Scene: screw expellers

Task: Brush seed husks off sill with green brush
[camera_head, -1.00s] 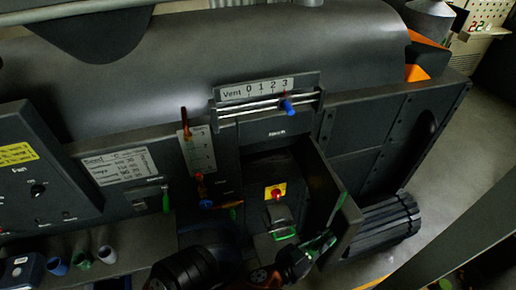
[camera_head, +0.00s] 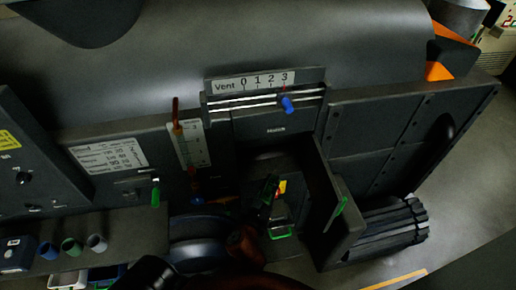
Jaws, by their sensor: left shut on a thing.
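Whether the brush touches the sill I cannot tell. Seed husks are too small or dark to make out. My right gripper is not in view.
An open hatch door (camera_head: 327,210) with a green handle stands right of the chamber. A vent slider with a blue knob (camera_head: 287,104) is above. A dark ribbed cylinder (camera_head: 395,235) lies at right.

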